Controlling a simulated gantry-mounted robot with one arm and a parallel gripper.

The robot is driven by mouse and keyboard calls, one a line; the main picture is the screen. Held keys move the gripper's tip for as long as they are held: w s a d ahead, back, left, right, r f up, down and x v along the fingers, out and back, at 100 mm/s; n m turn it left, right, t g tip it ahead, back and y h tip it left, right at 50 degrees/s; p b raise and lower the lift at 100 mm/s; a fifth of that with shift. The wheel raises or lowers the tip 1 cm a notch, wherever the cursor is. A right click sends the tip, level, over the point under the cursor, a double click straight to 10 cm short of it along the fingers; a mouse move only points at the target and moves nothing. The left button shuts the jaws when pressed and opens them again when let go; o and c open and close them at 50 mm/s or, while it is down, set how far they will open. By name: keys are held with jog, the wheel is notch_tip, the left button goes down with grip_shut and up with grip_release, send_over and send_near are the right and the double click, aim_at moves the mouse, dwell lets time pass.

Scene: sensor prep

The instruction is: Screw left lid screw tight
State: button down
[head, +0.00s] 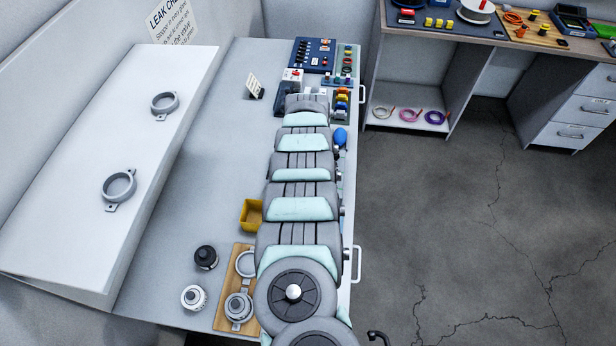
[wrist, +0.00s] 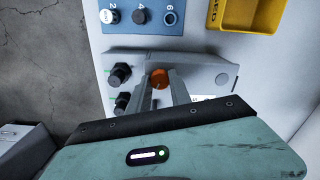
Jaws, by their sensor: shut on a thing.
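A grey box (wrist: 205,70) lies under my gripper in the wrist view. Two black knobs (wrist: 121,74) stand on its left part, and a pale round screw or button (wrist: 222,78) sits near its right end. My gripper (wrist: 160,84) is over the middle of the box, with its fingers shut on a small round orange piece (wrist: 159,77) between the tips. I cannot tell whether this is the left lid screw. In the head view my arm hides the box and my gripper.
A blue panel with numbered knobs (wrist: 140,16) and a yellow bin (wrist: 246,12) lie close beyond the box. In the head view, a blue switch panel (head: 313,54) and a white box with a red button (head: 292,76) stand by the arm's far end. The bench's middle (head: 215,150) is clear.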

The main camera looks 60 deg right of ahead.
jog(key=m+b, duration=0.1)
jog(key=m, duration=0.1)
jog(key=m+b, duration=0.1)
jog(key=m, duration=0.1)
jog(key=shift+f+m+b, duration=0.2)
jog(key=shift+m+b, duration=0.1)
jog(key=shift+b, duration=0.1)
jog(key=m+b, duration=0.1)
jog(key=m, duration=0.1)
jog(key=shift+m+b, duration=0.3)
jog(key=shift+m, duration=0.1)
jog(key=m+b, duration=0.2)
jog(key=m, duration=0.3)
jog(key=shift+r+m+b, duration=0.15)
jog(key=shift+m+b, duration=0.25)
jog(key=c, duration=1.2)
grip_release()
jog(key=shift+o, duration=0.2)
jog(key=shift+r, duration=0.1)
